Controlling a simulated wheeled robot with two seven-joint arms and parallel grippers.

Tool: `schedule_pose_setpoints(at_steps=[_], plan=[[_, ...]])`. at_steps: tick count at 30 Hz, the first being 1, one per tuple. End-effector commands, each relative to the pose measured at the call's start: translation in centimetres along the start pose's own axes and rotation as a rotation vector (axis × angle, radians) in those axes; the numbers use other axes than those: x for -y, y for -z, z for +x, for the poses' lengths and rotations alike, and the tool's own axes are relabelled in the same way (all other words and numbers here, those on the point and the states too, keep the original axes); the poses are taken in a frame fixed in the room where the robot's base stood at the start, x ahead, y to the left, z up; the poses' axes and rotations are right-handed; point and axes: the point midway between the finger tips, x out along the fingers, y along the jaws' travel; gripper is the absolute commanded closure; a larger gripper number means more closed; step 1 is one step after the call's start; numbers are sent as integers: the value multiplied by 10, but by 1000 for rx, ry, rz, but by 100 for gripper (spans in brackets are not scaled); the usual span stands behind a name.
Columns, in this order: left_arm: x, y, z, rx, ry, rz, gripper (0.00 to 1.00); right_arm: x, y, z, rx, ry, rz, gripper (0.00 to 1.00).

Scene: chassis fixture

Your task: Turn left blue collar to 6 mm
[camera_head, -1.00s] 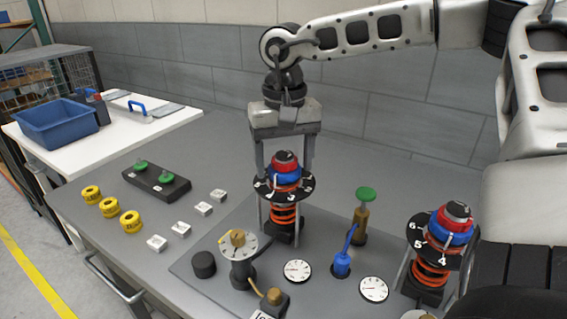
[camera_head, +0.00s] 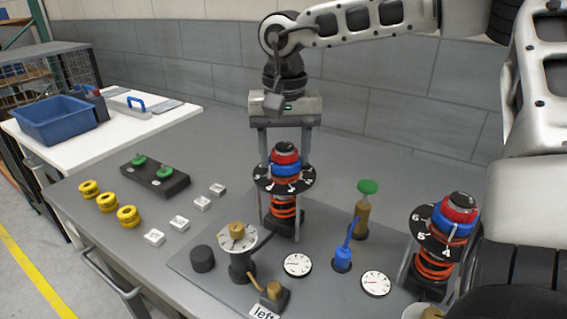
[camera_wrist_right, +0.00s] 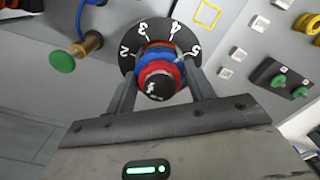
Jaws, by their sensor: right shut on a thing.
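The left blue collar (camera_head: 286,169) sits on the left spring stand, below a red ring (camera_head: 286,157) with a black cap and above a black numbered disc (camera_head: 265,181) and an orange spring. My right gripper (camera_head: 284,165) comes down from above with one finger on each side, shut on the collar. In the right wrist view the blue collar (camera_wrist_right: 146,62) lies between the two fingers (camera_wrist_right: 162,75), partly covered by the red ring and cap. The disc (camera_wrist_right: 128,58) shows 2, 3, 4 and 5 there; the exact reading is unclear. My left gripper is out of view.
A similar right spring stand (camera_head: 438,240) is at the right. A green-topped post (camera_head: 366,200), a blue fitting (camera_head: 343,257), white gauges (camera_head: 298,265) and a brass-knobbed dial (camera_head: 238,236) stand nearby. Yellow rings (camera_head: 107,202) and white blocks lie left. A blue bin (camera_head: 58,121) is farther back.

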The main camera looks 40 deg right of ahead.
Motion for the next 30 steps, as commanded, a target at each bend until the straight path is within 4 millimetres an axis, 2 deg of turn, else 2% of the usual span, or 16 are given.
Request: schedule_pose_setpoints(at_steps=[6, 24, 30], plan=[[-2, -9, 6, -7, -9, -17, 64, 0, 0, 3, -3, -1, 282, 72], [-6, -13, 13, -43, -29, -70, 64, 0, 0, 3, -3, 1, 1055, 72], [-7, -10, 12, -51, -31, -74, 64, 0, 0, 2, -1, 0, 1154, 72]])
